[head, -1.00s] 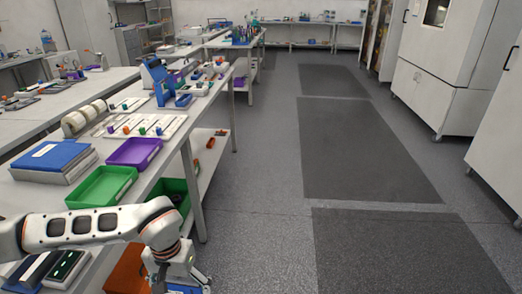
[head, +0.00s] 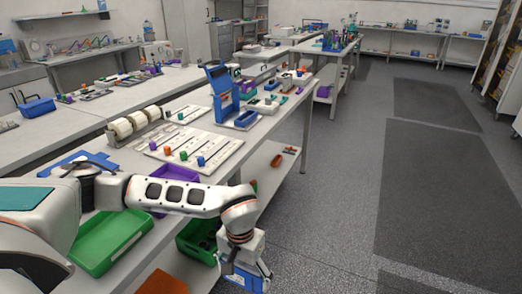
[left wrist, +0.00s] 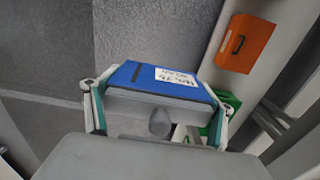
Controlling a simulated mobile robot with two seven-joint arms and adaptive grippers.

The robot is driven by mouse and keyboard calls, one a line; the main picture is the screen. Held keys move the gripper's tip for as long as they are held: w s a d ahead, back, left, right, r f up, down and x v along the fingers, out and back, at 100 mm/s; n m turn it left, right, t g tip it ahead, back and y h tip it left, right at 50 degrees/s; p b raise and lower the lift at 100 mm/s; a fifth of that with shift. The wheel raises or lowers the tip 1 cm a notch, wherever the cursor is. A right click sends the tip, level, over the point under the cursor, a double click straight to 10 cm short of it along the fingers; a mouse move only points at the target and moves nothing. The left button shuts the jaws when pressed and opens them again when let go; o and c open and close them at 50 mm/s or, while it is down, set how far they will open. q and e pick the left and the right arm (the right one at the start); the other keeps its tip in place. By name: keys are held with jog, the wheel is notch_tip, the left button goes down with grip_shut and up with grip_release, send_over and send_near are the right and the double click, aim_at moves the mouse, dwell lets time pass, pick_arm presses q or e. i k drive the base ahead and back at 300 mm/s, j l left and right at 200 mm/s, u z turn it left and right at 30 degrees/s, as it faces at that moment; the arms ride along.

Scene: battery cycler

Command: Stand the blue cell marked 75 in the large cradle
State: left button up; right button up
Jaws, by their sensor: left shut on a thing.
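The blue cell (left wrist: 143,74) has a white label that appears to read "No. 75" in the left wrist view. My left gripper (left wrist: 157,97) is shut on it, with one finger on each side. In the head view, the left gripper (head: 245,262) and the cell (head: 236,282) are low in the picture, off the right edge of the near bench and above the floor. I cannot pick out the large cradle with certainty. A blue upright stand (head: 222,92) stands farther along the bench. My right gripper is not in view.
The bench carries a green tray (head: 107,244), a purple tray (head: 186,174), a white board (head: 212,150) with several small coloured pieces, and white rolls (head: 133,122). An orange box (left wrist: 245,43) shows in the left wrist view. The floor (head: 340,190) right of the bench is clear.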

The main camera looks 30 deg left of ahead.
aim_at(247, 121)
jog(key=i+j+z, duration=0.15)
jog(key=i+z, duration=0.15)
jog(key=i, duration=0.85)
jog(key=i+j+z, duration=0.1)
jog(key=i+z, duration=0.3)
jog(key=i, duration=0.75)
jog(key=i+u, duration=0.15)
jog(key=u, duration=0.3)
jog(key=i+l+u, duration=0.1)
jog(key=u, duration=1.6)
jog(key=i+l, duration=0.05)
jog(key=l, duration=0.05)
